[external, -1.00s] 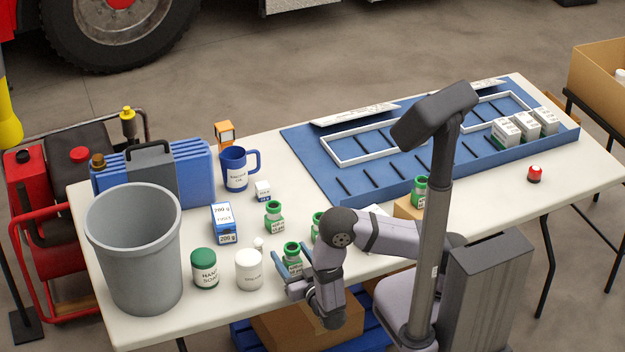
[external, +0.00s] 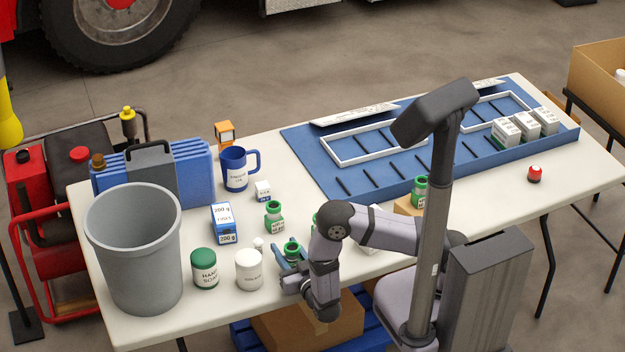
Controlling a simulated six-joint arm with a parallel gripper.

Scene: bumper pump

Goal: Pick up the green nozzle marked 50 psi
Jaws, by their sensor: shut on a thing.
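My gripper (external: 288,260) is at the front of the white table, shut on a green nozzle (external: 292,247). The fingers and wrist cover most of that nozzle, so only its green top shows clearly and its label is hidden. I cannot tell whether it is clear of the tabletop. Another green nozzle with a white label (external: 274,216) stands upright just behind. A third green nozzle (external: 315,222) is mostly hidden behind my arm. One more green nozzle (external: 419,190) stands by a cardboard box to the right. The label markings are too small to read.
A white jar (external: 249,270) and a green-lidded soap jar (external: 205,269) stand left of my gripper, beside a grey bin (external: 133,250). A blue-and-white box (external: 224,223) and a blue mug (external: 237,170) are behind. A blue divided tray (external: 400,200) fills the table's right half.

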